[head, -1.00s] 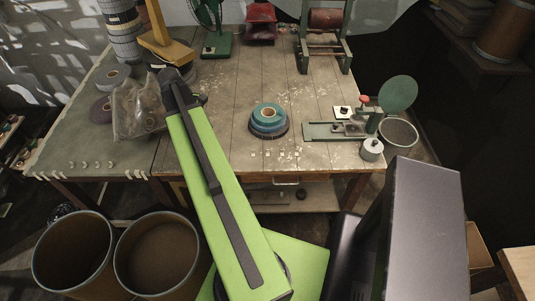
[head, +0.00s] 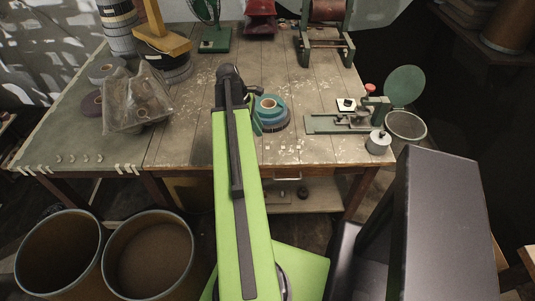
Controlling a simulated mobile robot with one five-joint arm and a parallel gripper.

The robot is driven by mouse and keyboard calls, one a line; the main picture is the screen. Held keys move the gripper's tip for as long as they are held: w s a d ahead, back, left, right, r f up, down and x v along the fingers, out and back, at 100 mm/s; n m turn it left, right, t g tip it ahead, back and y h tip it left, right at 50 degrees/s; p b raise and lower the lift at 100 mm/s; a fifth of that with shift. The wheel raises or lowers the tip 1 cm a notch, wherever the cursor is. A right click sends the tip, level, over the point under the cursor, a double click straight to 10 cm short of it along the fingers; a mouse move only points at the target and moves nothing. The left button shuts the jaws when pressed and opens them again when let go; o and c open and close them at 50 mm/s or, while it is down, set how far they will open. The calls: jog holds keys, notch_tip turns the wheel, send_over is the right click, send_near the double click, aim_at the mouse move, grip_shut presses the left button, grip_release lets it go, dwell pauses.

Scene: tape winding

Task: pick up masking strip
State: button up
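Several short pale strips stick to the table's front left edge (head: 128,168), and they look like masking strips. Smaller pale curled pieces (head: 70,159) lie just behind the edge. My gripper (head: 230,73) is at the far end of my green arm, above the middle of the table and left of the stacked tape rolls. It appears as a dark shape and its fingers cannot be made out. The teal and blue tape rolls (head: 271,105) lie on a dark round base, and a teal piece (head: 256,124) shows between them and my arm.
A clear plastic bag (head: 137,100) lies at left. A green clamp fixture (head: 345,122) and a metal weight (head: 378,143) stand at right. Two open drums (head: 150,255) stand on the floor at front left. Bare wood (head: 185,140) shows left of my arm.

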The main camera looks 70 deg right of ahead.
aim_at(268, 146)
jog(key=shift+b+x, duration=0.4)
jog(key=shift+x, duration=0.8)
jog(key=b+x, duration=0.4)
jog(key=x, duration=0.1)
jog(key=shift+s+a+f+b, duration=0.1)
jog(key=shift+s+f+b, duration=0.1)
jog(key=shift+b, duration=0.2)
jog(key=shift+r, duration=0.25)
grip_shut()
